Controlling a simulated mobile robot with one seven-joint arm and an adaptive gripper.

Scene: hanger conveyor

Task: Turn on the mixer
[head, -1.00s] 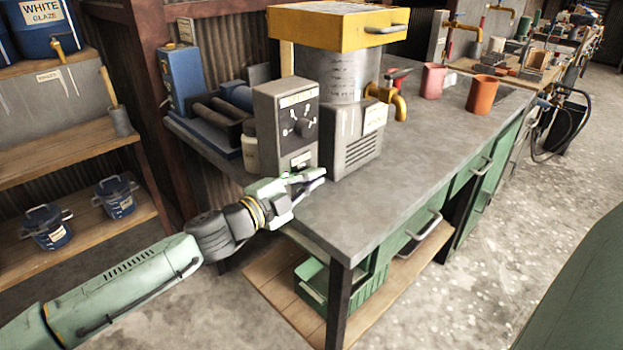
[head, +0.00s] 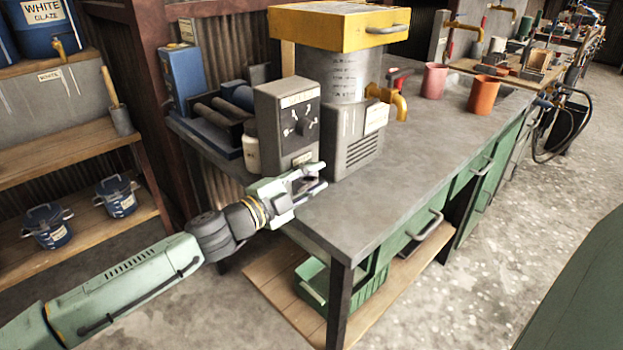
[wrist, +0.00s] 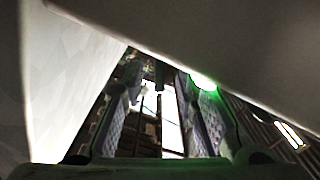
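The mixer has a grey drum (head: 345,75) under a yellow lid (head: 340,27), with a brass tap (head: 393,99) on its right. Its grey control box (head: 288,125) has a dark knob (head: 305,128) among white marks and a small label plate below. My gripper (head: 316,180) is over the bench's near left corner, below and in front of the control box, apart from the knob. Its fingers are spread and empty. They also show with a gap between them in the wrist view (wrist: 161,100). The knob cannot be made out there.
The grey bench top (head: 410,160) is clear to the right of my gripper. A pink mug (head: 434,81) and an orange mug (head: 482,95) stand farther back. A green crate (head: 340,290) sits on the lower shelf. Shelves with glaze buckets (head: 48,226) stand at left.

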